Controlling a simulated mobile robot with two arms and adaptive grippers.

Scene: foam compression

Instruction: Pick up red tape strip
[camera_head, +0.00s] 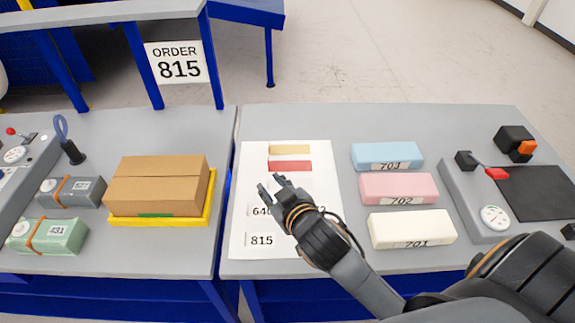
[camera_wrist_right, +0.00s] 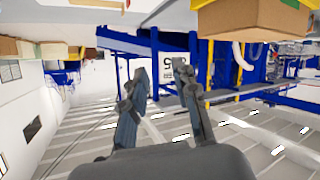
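The red tape strip (camera_head: 290,166) lies flat on the white sheet (camera_head: 323,157) on the right table, just below a tan strip (camera_head: 289,149). My right gripper (camera_head: 271,186) is over the sheet, a little below and left of the red strip in the head view. Its fingers are apart and nothing is between them. The right wrist view also shows the open fingers (camera_wrist_right: 163,85), with no red strip visible there. My left gripper is not in view.
Labels, one reading 815 (camera_head: 262,240), lie on the sheet, some partly hidden by my right gripper. Blue (camera_head: 387,155), pink (camera_head: 398,186) and cream (camera_head: 412,227) foam blocks stand to the right. A cardboard box (camera_head: 157,183) sits on a yellow tray (camera_head: 160,222) at left.

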